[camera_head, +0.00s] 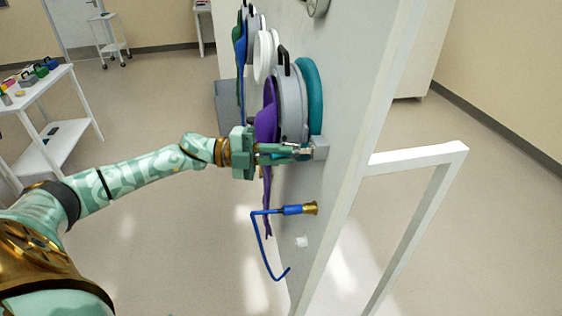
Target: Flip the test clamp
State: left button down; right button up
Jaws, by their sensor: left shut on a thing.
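My left gripper (300,152) reaches in from the left to the white upright panel (340,110). Its fingers are shut on a small metal part at a grey block (320,147) on the panel. This part and block appear to be the test clamp; the fingers hide most of the part, so its lever position cannot be told. My right gripper is not in view.
A round grey port cover with a black handle (291,105), a teal ring (311,95) and a purple glove (266,125) are close by the gripper. A white frame (420,155) juts out right. A white table (40,105) stands left.

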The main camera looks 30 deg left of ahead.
pick_arm(q)
jog(key=shift+f, duration=0.1)
jog(key=c, duration=1.5)
grip_release()
jog(key=shift+o, duration=0.2)
jog(key=b+v, duration=0.1)
jog(key=v, duration=1.5)
jog(key=shift+a, duration=0.15)
